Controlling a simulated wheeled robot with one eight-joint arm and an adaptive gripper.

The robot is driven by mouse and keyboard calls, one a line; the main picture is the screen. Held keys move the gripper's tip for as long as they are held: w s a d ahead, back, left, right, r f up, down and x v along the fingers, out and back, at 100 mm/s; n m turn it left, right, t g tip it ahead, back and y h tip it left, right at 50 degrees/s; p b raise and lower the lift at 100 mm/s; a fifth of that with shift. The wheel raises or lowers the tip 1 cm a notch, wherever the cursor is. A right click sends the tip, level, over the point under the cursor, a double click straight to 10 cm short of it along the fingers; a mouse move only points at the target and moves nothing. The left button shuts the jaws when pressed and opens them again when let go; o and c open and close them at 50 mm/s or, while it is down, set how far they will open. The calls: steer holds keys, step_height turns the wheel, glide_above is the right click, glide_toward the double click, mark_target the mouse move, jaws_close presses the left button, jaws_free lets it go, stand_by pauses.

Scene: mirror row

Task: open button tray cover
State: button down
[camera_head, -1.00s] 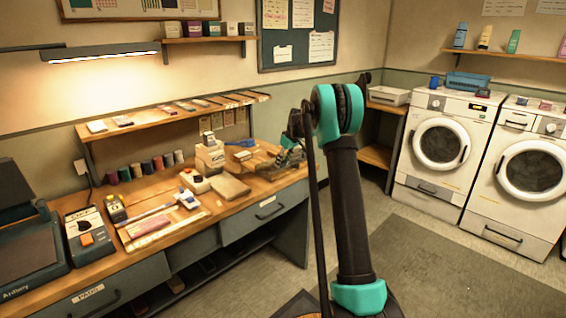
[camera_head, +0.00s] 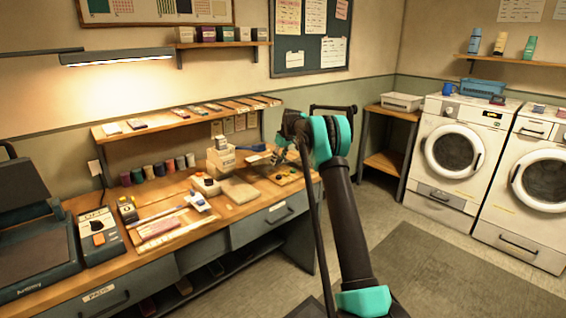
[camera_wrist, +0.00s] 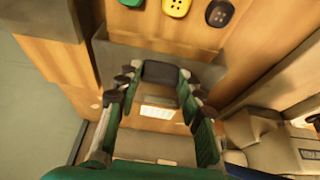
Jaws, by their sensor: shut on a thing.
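The button tray (camera_head: 268,188) is a shallow wooden tray at the right end of the workbench, with small coloured buttons showing in it. In the wrist view, a yellow button (camera_wrist: 177,7) and a black button (camera_wrist: 219,13) lie on wood at the top, with part of a green one beside them. The grey cover (camera_wrist: 118,55) spans the middle of the wrist view and stands tilted up from the tray. My gripper (camera_wrist: 160,84) has its green fingers around the cover's dark grip (camera_wrist: 160,72). In the head view my gripper (camera_head: 281,156) is above the tray, partly hidden by my arm.
Thread spools (camera_head: 160,169) line the bench's back. A shelf (camera_head: 190,116) hangs above. Floor is free right of the bench, towards the washing machines (camera_head: 452,150).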

steer(key=c, duration=1)
jaws_free()
steer(key=shift+o, duration=0.2)
steer(key=shift+r, duration=0.1)
steer(key=v, duration=1.1)
steer(key=shift+r, duration=0.4)
steer(key=shift+s, duration=0.1)
steer(key=s+d+f+m+h, duration=0.1)
steer(key=s+d+m, duration=0.1)
steer(key=s, duration=1.2)
steer(key=s+d+f+m+h, duration=0.1)
steer(key=s+d+m, duration=0.1)
steer(key=s, duration=1.2)
steer(key=s+d+f+m, duration=0.1)
steer(key=s+f, duration=0.4)
steer(key=s, duration=0.6)
steer(key=s+d+f+m, duration=0.1)
steer(key=s+f, duration=0.4)
steer(key=s, duration=0.5)
steer(key=s+d+f+m, duration=0.1)
steer(key=s+f, duration=0.3)
steer(key=s, duration=0.7)
steer(key=shift+s+d+f+h, duration=0.3)
steer(key=shift+f+h, duration=0.1)
